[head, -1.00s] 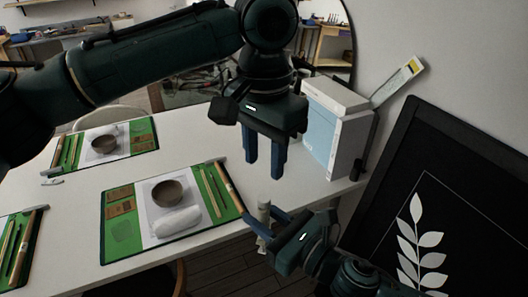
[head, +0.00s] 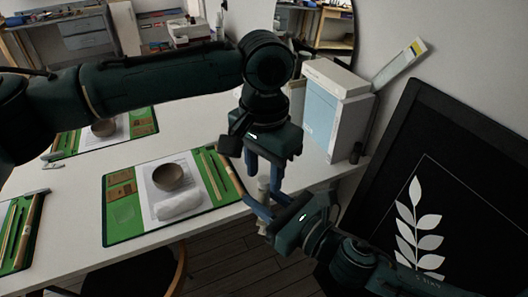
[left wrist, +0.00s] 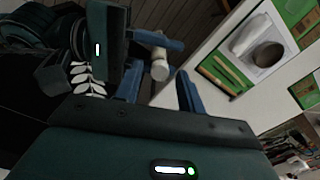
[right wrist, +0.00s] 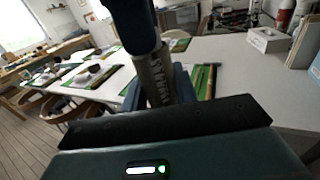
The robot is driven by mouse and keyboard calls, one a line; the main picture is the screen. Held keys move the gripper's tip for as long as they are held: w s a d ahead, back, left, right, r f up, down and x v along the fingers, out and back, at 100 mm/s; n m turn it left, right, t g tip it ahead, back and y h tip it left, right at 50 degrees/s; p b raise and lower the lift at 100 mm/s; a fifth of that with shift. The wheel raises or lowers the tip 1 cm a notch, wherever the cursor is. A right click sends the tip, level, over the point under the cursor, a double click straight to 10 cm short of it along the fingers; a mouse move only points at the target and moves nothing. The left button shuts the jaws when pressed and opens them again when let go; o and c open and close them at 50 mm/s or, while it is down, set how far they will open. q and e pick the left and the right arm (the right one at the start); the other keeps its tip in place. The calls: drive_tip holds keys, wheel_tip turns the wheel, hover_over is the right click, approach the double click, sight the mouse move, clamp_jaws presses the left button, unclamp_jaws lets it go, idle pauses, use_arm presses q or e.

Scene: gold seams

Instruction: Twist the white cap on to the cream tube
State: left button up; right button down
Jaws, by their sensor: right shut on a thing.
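The cream tube (head: 263,190) stands roughly upright in my right gripper (head: 262,211), which is shut on it beyond the table's front edge. In the right wrist view the tube (right wrist: 154,78) shows dark lettering. Its upper end shows as a pale round end, seemingly the white cap (left wrist: 160,70), in the left wrist view; I cannot tell how firmly it sits. My left gripper (head: 264,180) points down over the tube. Its two fingers are apart, one on each side of the tube's top end, with gaps showing in the left wrist view (left wrist: 158,92).
The white table (head: 75,205) bears green mats (head: 118,218) with bowls (head: 168,177), a white roll (head: 178,206) and thin tools. A white and blue box (head: 335,110) stands right of my left gripper. A black panel with a leaf design (head: 420,190) is at right.

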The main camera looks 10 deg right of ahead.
use_arm(q)
drive_tip(key=shift+f, duration=0.3)
drive_tip(key=shift+c, duration=0.5)
clamp_jaws()
drive_tip(key=shift+o, duration=0.9)
unclamp_jaws()
drive_tip(key=shift+r, duration=0.1)
wheel_tip(320, 180, up, 12)
